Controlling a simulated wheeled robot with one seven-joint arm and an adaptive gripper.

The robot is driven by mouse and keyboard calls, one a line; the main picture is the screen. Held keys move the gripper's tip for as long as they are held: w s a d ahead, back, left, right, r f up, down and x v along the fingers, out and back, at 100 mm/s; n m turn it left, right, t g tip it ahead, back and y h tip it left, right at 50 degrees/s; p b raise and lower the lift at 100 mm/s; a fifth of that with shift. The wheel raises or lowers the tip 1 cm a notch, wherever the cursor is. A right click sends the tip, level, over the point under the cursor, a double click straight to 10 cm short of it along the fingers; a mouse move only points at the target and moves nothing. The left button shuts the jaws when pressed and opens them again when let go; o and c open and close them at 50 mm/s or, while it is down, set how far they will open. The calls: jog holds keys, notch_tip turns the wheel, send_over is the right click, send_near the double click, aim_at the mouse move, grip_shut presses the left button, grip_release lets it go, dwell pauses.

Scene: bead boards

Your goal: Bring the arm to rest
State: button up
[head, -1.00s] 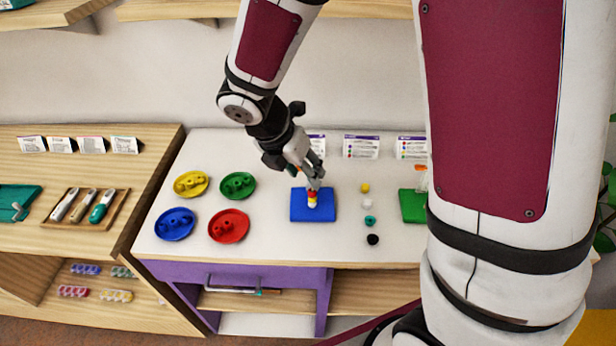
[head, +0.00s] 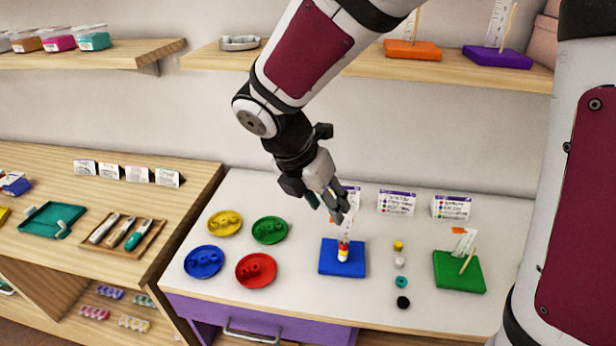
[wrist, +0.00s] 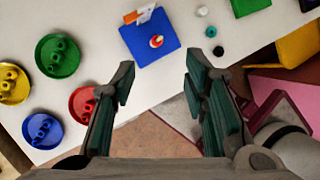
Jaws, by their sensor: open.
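My gripper (head: 339,207) is open and empty, held in the air above the blue bead board (head: 330,262). It also shows in the wrist view (wrist: 158,88) with its two fingers spread apart. The blue board carries a short stack of beads (head: 343,253), with red, yellow and white showing, and a small card stands behind it. In the wrist view the stack (wrist: 156,41) lies beyond the fingertips and apart from them. Any peg inside the stack is hard to make out.
Yellow, green, blue and red dishes (head: 256,284) with beads lie left of the board. Several loose beads (head: 403,302) lie in a column to its right, then a green board (head: 452,284) with a tilted peg. A shelf (head: 480,70) hangs above the table.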

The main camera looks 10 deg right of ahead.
jog(key=s+d+r+m+t+y, duration=0.1)
jog(key=s+r+m, duration=0.4)
jog(key=m, duration=0.8)
jog(key=s+d+r+m+t+y, duration=0.2)
jog(key=s+r+m, duration=0.4)
jog(key=s+m, duration=0.6)
jog(key=shift+d+r+m+y, duration=0.2)
jog(key=shift+d+m+y, duration=0.6)
jog(key=shift+d, duration=0.6)
